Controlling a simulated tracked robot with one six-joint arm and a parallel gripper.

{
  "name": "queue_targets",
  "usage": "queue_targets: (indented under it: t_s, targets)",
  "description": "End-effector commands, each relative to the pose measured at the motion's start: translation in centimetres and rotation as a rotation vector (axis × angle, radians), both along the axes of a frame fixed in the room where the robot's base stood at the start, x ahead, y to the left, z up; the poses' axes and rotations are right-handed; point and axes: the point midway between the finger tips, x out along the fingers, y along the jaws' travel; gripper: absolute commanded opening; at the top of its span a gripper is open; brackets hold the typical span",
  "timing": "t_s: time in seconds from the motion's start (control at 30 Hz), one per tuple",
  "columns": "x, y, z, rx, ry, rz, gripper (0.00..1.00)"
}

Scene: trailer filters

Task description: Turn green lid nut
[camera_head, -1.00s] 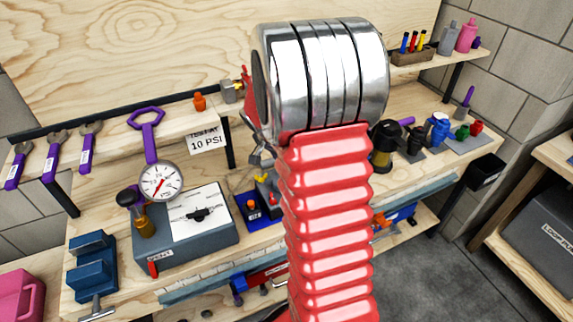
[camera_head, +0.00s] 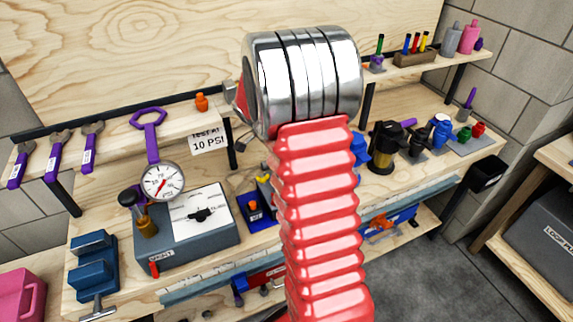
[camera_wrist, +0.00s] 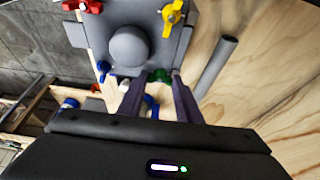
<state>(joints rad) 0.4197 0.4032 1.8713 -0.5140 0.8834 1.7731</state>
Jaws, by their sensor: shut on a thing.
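In the wrist view my gripper (camera_wrist: 165,78) reaches up to a grey unit with its two dark purple fingers. The fingertips close on the green lid nut (camera_wrist: 160,74), which shows as a small green patch by the tips and is largely covered by them. The grey unit (camera_wrist: 150,18) has a round dome in its middle. A red nut (camera_wrist: 82,6), a yellow nut (camera_wrist: 172,17) and a blue nut (camera_wrist: 103,68) sit around its edge. In the head view my arm hides the gripper and the grey unit.
A grey rod (camera_wrist: 214,66) lies or stands beside the unit in the wrist view. In the head view a pressure gauge (camera_head: 162,182), a grey test box (camera_head: 188,228) and a blue vise (camera_head: 94,263) crowd the bench left. Several small bottles and caps stand at the right.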

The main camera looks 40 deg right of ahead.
Motion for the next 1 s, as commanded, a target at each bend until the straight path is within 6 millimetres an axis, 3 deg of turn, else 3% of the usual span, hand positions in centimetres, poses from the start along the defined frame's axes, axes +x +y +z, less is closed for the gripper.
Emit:
queue_targets:
  t_s: [0.17,0.2,0.43,0.77,1.0]
  targets:
    - [0.4,0.2,-0.1,0.003,-0.008,0.005,0.09]
    - [0.4,0.2,0.0,0.002,-0.008,0.005,0.34]
    - [0.2,0.1,0.0,0.001,-0.004,0.004,0.50]
    - [0.1,0.1,0.2,-0.001,-0.003,0.002,0.50]
    - [0.2,0.8,2.0,-0.001,-0.004,0.003,0.50]
